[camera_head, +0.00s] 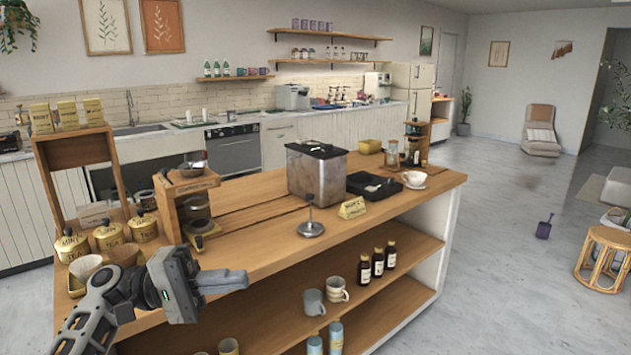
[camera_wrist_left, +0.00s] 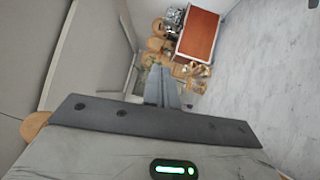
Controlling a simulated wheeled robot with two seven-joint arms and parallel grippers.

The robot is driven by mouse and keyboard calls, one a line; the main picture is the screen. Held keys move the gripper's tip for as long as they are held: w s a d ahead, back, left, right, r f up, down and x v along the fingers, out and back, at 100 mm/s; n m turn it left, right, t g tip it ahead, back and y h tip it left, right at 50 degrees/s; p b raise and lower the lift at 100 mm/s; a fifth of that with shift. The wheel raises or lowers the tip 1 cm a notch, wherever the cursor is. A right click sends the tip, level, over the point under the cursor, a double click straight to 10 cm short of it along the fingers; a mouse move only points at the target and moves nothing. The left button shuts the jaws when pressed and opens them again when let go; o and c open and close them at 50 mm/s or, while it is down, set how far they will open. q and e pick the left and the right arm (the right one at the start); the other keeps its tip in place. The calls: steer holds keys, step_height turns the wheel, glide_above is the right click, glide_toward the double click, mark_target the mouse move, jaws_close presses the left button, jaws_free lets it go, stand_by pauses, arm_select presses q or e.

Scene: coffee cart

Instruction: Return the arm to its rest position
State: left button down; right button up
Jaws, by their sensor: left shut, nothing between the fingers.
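My left arm (camera_head: 100,305) comes in from the lower left in the head view. Its gripper (camera_head: 238,280) is shut and empty, pointing right in front of the near edge of the wooden cart counter (camera_head: 265,255). In the left wrist view the shut fingers (camera_wrist_left: 161,85) show at the middle with nothing between them. My right gripper is in neither view.
On the counter are a coffee drip stand (camera_head: 192,200), gold tea tins (camera_head: 107,234), a clear bin (camera_head: 316,172), a metal tamper (camera_head: 311,228) and a white cup (camera_head: 414,178). The lower shelf holds mugs (camera_head: 313,302) and brown bottles (camera_head: 377,263).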

arm_select(q)
steer(key=w+a+f+n+t+y, duration=0.3)
steer(key=w+a+f+t+y, duration=0.5)
steer(key=w+f+t+y, duration=0.4)
steer(key=w+a+r+m+t+y, duration=0.25)
steer(key=a+r+y, duration=0.2)
steer(key=a, duration=0.25)
steer(key=w+a+r+m+t+y, duration=0.2)
steer(key=w+a+r+m+y, duration=0.15)
steer(key=a+y, duration=0.2)
steer(key=s+d+f+g+h, duration=0.1)
steer(key=s+d+f, duration=0.25)
steer(key=f, duration=0.25)
steer(key=s+d+f+m+g+h, duration=0.1)
steer(key=s+d+f, duration=0.1)
steer(key=s+f, duration=0.4)
steer(key=s+d+f+g+h, duration=0.1)
steer(key=s+d+f, duration=0.25)
steer(key=f, duration=0.35)
steer(key=s+d+f+g+h, duration=0.1)
steer(key=s+d+f, duration=0.3)
steer(key=s, duration=0.8)
steer(key=s+d+f+n+g+h, duration=0.1)
steer(key=s+d+f+g, duration=0.2)
steer(key=s, duration=1)
step_height(320, 180, down, 3)
steer(key=shift+s+d+f, duration=0.15)
steer(key=shift+s+d, duration=0.1)
steer(key=shift+d, duration=0.85)
